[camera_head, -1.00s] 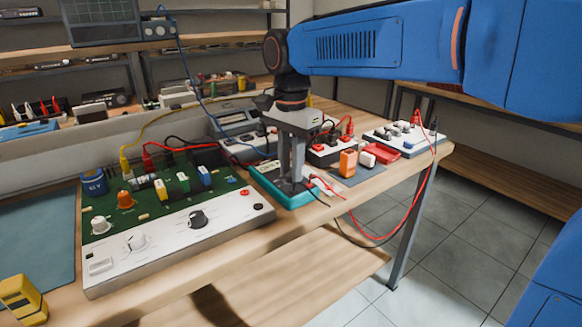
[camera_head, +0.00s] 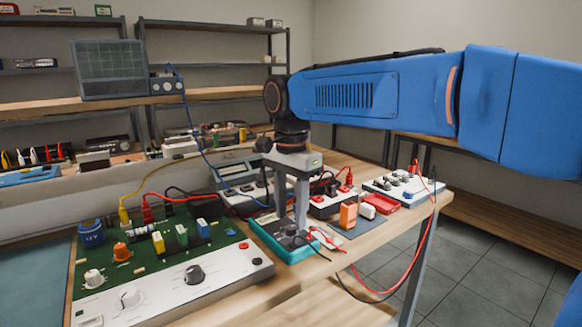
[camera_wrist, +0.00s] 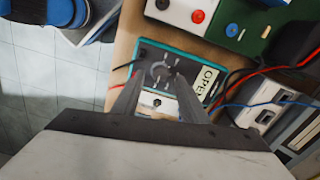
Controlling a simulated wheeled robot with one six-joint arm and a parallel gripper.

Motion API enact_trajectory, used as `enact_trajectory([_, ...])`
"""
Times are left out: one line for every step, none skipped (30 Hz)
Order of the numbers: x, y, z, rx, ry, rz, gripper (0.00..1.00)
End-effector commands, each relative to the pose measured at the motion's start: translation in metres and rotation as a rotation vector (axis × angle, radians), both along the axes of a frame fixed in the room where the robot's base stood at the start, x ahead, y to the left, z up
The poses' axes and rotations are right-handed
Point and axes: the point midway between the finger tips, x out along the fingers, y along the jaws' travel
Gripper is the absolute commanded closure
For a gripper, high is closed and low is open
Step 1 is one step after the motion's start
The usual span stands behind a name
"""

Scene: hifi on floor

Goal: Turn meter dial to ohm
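The meter (camera_head: 285,246) is a flat dark box with a teal rim, lying near the bench's front edge. In the wrist view the meter (camera_wrist: 190,57) shows a pale display with letters that look like OPEN. Its round dial (camera_wrist: 160,70) has pale marks around it; where it points is too small to tell. My gripper (camera_head: 291,228) is above the meter, pointing down. In the wrist view my gripper (camera_wrist: 157,76) has its fingers apart, one on each side of the dial. I cannot tell whether the fingertips touch it.
A green circuit board with a white knob panel (camera_head: 215,285) lies close on the left. A power box (camera_head: 330,204), an orange block (camera_head: 348,215) and a white switch box (camera_head: 404,189) stand to the right. Red and black leads (camera_head: 352,268) hang over the front edge.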

Motion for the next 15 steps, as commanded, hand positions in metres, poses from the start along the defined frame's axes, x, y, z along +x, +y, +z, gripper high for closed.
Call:
enact_trajectory([0.0, 0.0, 0.01, 0.001, -0.001, 0.0, 0.61])
enact_trajectory([0.001, 0.0, 0.016, 0.001, -0.003, 0.0, 0.61])
enact_trajectory([0.001, 0.0, 0.024, 0.001, -0.002, 0.0, 0.61])
enact_trajectory([0.001, 0.0, 0.03, 0.001, -0.003, 0.0, 0.61])
enact_trajectory([0.0, 0.0, 0.036, 0.001, -0.003, 0.0, 0.61])
enact_trajectory([0.001, 0.0, 0.044, 0.001, -0.003, 0.0, 0.61])
enact_trajectory([0.001, 0.0, 0.05, 0.001, -0.003, 0.0, 0.61])
enact_trajectory([0.001, 0.0, 0.056, 0.001, -0.001, 0.0, 0.61])
enact_trajectory([0.001, 0.0, 0.064, 0.001, -0.003, 0.0, 0.61])
enact_trajectory([0.0, 0.0, 0.07, 0.001, -0.001, 0.0, 0.61])
enact_trajectory([0.001, 0.0, 0.076, 0.001, -0.003, 0.0, 0.61])
enact_trajectory([0.001, 0.0, 0.084, 0.001, -0.001, 0.0, 0.61])
enact_trajectory([0.001, 0.0, 0.09, 0.001, -0.003, 0.0, 0.61])
enact_trajectory([0.0, 0.0, 0.096, 0.001, -0.002, 0.0, 0.61])
enact_trajectory([0.001, 0.0, 0.104, 0.001, -0.003, 0.0, 0.61])
